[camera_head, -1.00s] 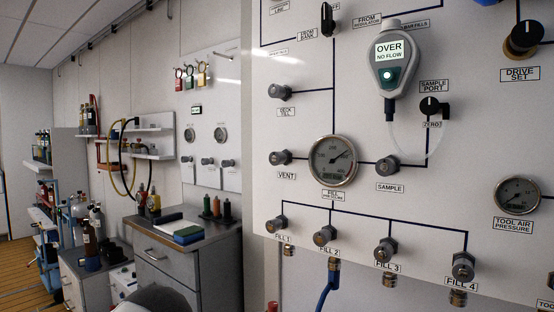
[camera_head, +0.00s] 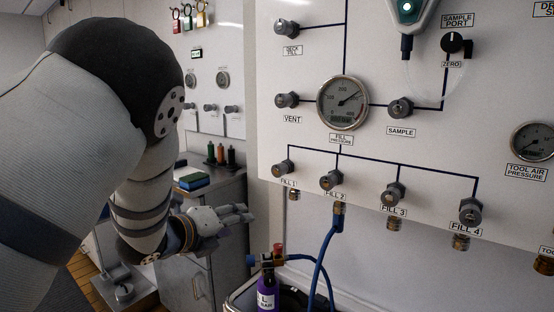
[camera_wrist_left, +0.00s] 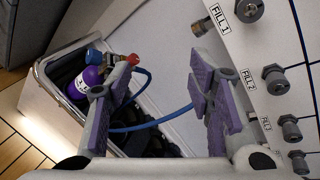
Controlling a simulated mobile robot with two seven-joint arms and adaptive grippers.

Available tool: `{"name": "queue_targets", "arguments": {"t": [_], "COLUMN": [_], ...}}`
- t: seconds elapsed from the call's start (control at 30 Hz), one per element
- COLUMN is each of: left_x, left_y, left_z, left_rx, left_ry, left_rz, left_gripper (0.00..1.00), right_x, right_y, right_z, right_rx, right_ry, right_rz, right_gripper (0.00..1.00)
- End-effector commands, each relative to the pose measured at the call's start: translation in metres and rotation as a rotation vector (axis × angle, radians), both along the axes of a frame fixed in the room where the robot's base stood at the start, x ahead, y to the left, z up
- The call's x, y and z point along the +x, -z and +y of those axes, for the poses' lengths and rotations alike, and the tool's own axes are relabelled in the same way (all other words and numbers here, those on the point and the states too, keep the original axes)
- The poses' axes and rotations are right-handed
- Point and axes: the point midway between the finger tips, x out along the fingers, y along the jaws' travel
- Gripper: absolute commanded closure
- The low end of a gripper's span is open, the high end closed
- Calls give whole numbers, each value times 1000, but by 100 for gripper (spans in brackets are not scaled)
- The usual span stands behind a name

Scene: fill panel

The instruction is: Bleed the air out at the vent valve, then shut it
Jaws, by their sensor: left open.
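The vent valve (camera_head: 287,100) is a dark grey knob on the white panel, above the VENT label, left of the fill pressure gauge (camera_head: 343,102). The gauge needle points to the upper right. My left gripper (camera_head: 243,213) is in front of the panel's lower left edge, below and left of the vent valve and apart from it. In the left wrist view the left gripper (camera_wrist_left: 165,85) has its two purple-padded fingers spread with nothing between them. The vent valve is not seen in that view. My right gripper is not in view.
Knobs FILL 1 (camera_head: 283,168), FILL 2 (camera_head: 331,180), FILL 3 (camera_head: 394,194) and FILL 4 (camera_head: 470,211) line the panel's lower part. A blue hose (camera_head: 325,262) runs from FILL 2 to a purple cylinder (camera_head: 267,296) in a bin below. A grey cabinet (camera_head: 230,262) stands left.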

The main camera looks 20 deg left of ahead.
Motion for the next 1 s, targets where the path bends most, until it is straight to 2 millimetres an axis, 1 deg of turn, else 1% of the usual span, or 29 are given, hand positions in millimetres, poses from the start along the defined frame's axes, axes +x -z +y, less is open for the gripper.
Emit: {"name": "queue_targets", "arguments": {"t": [0.03,0.07,0.1,0.2,0.23,0.3,0.37,0.47,0.57,0.6,0.7,0.8,0.9,1.0], "left_x": [15,20,22,16,14,11,13,29,53,64,88,106,116,121], "left_y": [-64,-99,-140,-214,-227,-246,-251,-250,-248,-246,-243,-243,-245,-247], "left_z": [-4,-7,-11,-20,-22,-25,-28,-35,-45,-49,-58,-65,-70,-72], "left_rx": [209,345,513,839,903,1003,1036,1037,1035,1034,1032,1029,1030,1030], "left_ry": [113,176,243,343,361,384,393,395,396,396,396,394,392,390], "left_rz": [-155,-245,-351,-540,-575,-625,-641,-642,-641,-637,-635,-634,-636,-636], "left_gripper": [53,53,53,53,53,53,53,53,53,53,53,53,53,53], "right_x": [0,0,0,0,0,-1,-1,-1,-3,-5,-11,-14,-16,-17], "right_y": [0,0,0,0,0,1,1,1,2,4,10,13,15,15], "right_z": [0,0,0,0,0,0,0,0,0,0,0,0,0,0], "right_rx": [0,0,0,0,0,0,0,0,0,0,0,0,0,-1], "right_ry": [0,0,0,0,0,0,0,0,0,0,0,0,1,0], "right_rz": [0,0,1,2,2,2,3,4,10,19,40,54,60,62], "right_gripper": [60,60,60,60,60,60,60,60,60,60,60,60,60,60]}}
